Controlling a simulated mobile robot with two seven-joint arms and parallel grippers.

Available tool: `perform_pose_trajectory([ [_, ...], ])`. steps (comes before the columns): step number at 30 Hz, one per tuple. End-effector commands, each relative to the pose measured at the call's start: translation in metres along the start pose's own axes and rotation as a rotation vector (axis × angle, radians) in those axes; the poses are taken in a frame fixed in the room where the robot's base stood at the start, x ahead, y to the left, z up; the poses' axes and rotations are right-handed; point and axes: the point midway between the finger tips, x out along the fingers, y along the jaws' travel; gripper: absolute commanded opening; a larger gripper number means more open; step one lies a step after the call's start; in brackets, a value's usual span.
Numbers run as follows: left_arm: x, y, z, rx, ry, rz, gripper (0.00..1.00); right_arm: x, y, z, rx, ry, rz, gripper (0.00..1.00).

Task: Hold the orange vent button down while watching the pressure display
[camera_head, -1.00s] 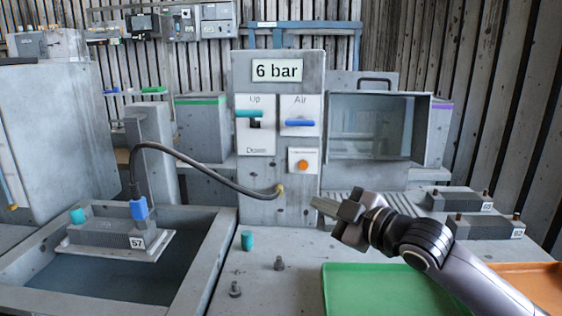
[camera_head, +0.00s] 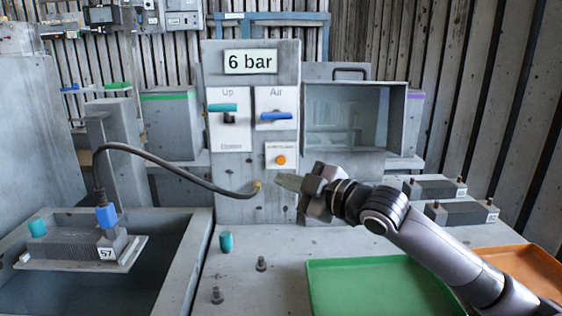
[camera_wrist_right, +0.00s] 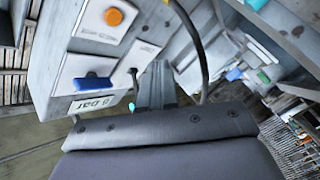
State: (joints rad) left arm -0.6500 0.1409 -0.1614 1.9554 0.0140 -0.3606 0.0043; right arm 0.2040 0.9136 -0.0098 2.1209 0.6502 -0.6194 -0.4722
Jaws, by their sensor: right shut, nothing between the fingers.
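The orange vent button (camera_head: 280,160) sits on a small white plate on the grey panel, below the blue Air lever (camera_head: 275,116). It also shows in the right wrist view (camera_wrist_right: 114,17), at the upper left. The pressure display (camera_head: 250,62) at the top of the panel reads 6 bar. My right gripper (camera_head: 280,181) is shut and empty. In the head view its tip appears just below the button, and I see no contact with it. In the right wrist view the fingers (camera_wrist_right: 156,85) point to the right of the button. My left gripper is not in view.
A dark hose runs from the panel fitting (camera_head: 257,186) to the blue connector (camera_head: 106,215) over the tank (camera_head: 185,265). A teal lever (camera_head: 222,108) is on the panel. A green tray (camera_head: 375,285) and an orange tray (camera_head: 520,268) lie at the front right.

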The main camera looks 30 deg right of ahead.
Motion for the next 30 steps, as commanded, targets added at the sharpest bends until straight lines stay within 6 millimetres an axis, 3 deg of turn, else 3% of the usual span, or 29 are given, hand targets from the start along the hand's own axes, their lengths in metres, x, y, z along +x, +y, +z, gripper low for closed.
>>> perform_pose_trajectory([
  [13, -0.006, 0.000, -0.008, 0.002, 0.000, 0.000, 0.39, 0.041, 0.032, 0.028, 0.000, -0.001, 0.000, 0.00],
  [30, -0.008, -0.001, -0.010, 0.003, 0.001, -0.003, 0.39, 0.047, 0.035, 0.035, -0.001, 0.000, 0.001, 0.00],
])
